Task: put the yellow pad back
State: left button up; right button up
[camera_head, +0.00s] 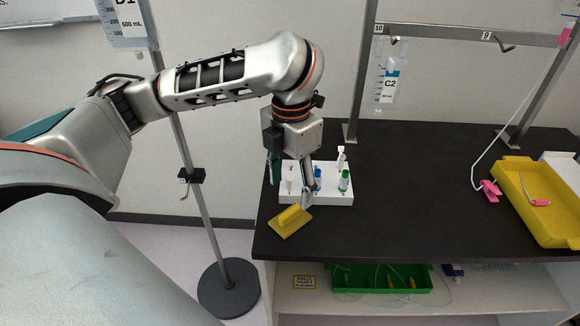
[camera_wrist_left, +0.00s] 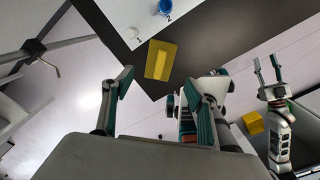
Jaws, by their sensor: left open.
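The yellow pad (camera_head: 290,221) is a flat plate with a raised handle. It lies on the dark table near its front left corner, just in front of the white rack (camera_head: 336,199). My left gripper (camera_head: 290,182) is open and empty, pointing down above and behind the pad. In the left wrist view, the pad (camera_wrist_left: 161,60) shows beyond the space between the open left fingers (camera_wrist_left: 163,84), apart from them. The white rack (camera_wrist_left: 120,15) is beside it there. My right gripper (camera_wrist_left: 267,70) shows at the right of that view, fingers apart and empty.
The rack holds small bottles with blue and green caps. A yellow tray (camera_head: 548,232) lies at the right, with a pink clamp (camera_head: 490,190) and tubing beside it. A metal stand (camera_head: 228,287) is left of the table. The table's middle (camera_head: 410,210) is clear.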

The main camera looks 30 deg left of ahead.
pick_arm(q)
jog(key=shift+r+p, duration=0.35)
jog(key=shift+r, duration=1.3)
jog(key=shift+s, duration=0.1)
